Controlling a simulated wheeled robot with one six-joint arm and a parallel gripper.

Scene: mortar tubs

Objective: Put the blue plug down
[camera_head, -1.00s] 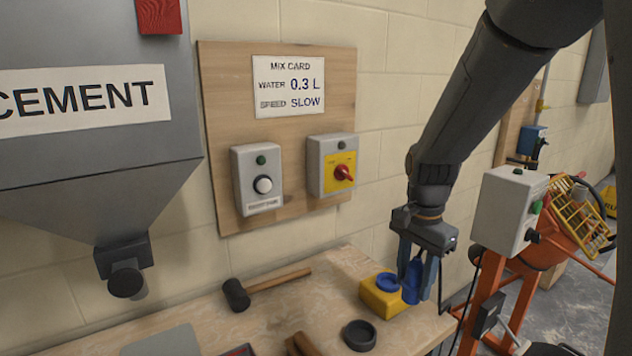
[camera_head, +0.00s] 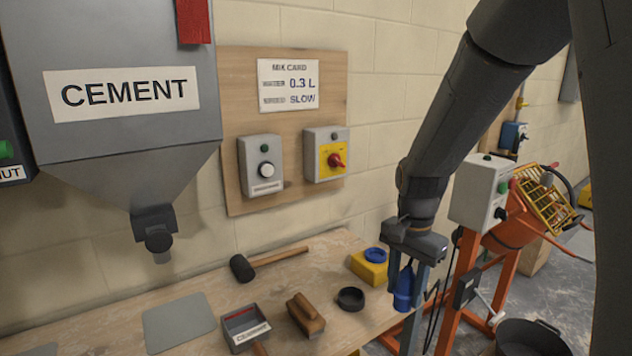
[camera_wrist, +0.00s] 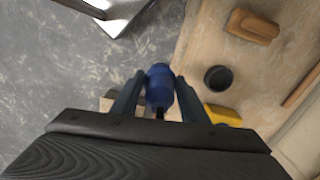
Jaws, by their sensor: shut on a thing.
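The blue plug (camera_head: 404,289) hangs upright between the fingers of my gripper (camera_head: 408,305), which is shut on it. In the wrist view the plug (camera_wrist: 159,88) sits between both fingertips of my gripper (camera_wrist: 158,95). In the head view it is at the right end of the workbench (camera_head: 215,290), to the right of the yellow block and apart from it. The wrist view shows grey floor left of the plug and the bench to its right. I cannot tell whether the plug is over the bench edge or just past it.
A yellow block (camera_head: 369,270) with a blue ring (camera_head: 375,255) on top stands at the bench's right end. A black ring (camera_head: 351,299), a wooden float (camera_head: 305,314), a mallet (camera_head: 243,268) and a tray (camera_head: 245,327) lie nearby. An orange mixer (camera_head: 520,225) stands right, with a black tub (camera_head: 530,338) below.

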